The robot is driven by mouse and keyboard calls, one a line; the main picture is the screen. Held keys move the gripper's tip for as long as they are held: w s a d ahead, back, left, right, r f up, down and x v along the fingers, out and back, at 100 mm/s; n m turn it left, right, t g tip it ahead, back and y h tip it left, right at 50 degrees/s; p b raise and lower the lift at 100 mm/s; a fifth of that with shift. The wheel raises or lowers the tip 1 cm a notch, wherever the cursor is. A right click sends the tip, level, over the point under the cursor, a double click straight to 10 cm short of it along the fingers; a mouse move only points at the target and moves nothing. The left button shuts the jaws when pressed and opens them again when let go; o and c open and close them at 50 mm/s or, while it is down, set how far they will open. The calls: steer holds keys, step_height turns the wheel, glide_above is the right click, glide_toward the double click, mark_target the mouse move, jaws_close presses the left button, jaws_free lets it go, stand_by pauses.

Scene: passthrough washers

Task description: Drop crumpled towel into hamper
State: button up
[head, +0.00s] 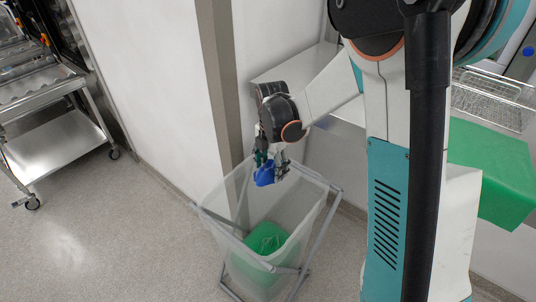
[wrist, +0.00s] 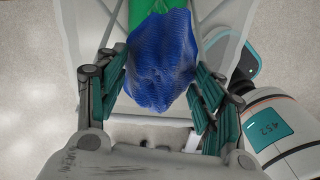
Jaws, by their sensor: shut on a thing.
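The crumpled towel is a blue, textured bundle (head: 265,174). It also shows large in the wrist view (wrist: 160,62), between the fingers. My gripper (head: 270,168) is shut on the towel and holds it over the hamper's opening, near its back rim. In the wrist view the teal-padded fingers (wrist: 160,85) lie on both sides of the towel. The hamper (head: 218,200) is a translucent bin in a grey folding frame, standing on the floor. A green thing (head: 266,238) lies inside it, low down; its green also shows behind the towel in the wrist view.
A steel cart (head: 60,150) on casters stands at the left. A white wall and grey post (head: 218,80) stand behind the hamper. The floor left of the hamper is clear.

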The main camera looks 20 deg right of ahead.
mark_target(271, 164)
steer(key=shift+w, duration=0.1)
steer(key=shift+f+n, duration=0.3)
steer(key=shift+f, duration=0.05)
step_height(271, 164, down, 5)
steer(key=b, duration=0.4)
steer(key=shift+f, duration=0.15)
steer(key=o, duration=1.2)
step_height(271, 164, up, 12)
